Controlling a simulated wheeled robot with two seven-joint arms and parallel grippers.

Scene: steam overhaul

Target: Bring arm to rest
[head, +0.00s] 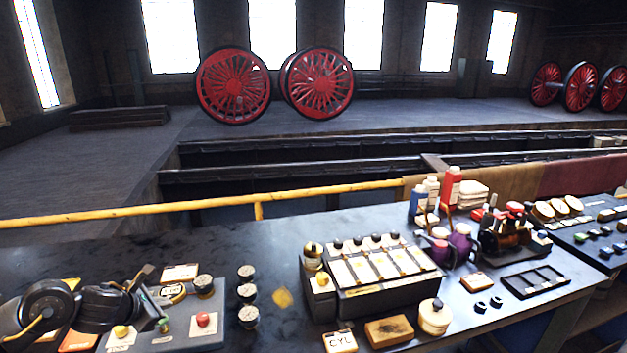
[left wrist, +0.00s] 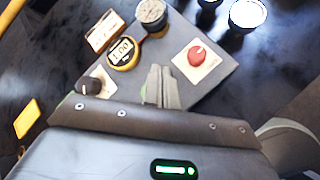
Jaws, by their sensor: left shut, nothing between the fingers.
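My left gripper (head: 160,318) comes in from the left in the head view, low over a grey panel (head: 175,334) on the dark bench. In the left wrist view its fingers (left wrist: 160,88) are shut together with nothing between them. The red knob also shows in the head view (head: 203,319). The gap between fingertips and panel is hard to judge. My right gripper is in neither view.
A round yellow-rimmed dial (left wrist: 123,53) sits beside the fingers. Several round gauges (head: 247,292) stand right of the panel. A valve rack (head: 385,297) fills the bench middle, with bottles (head: 452,186) behind. A yellow rail (head: 130,212) runs behind the bench.

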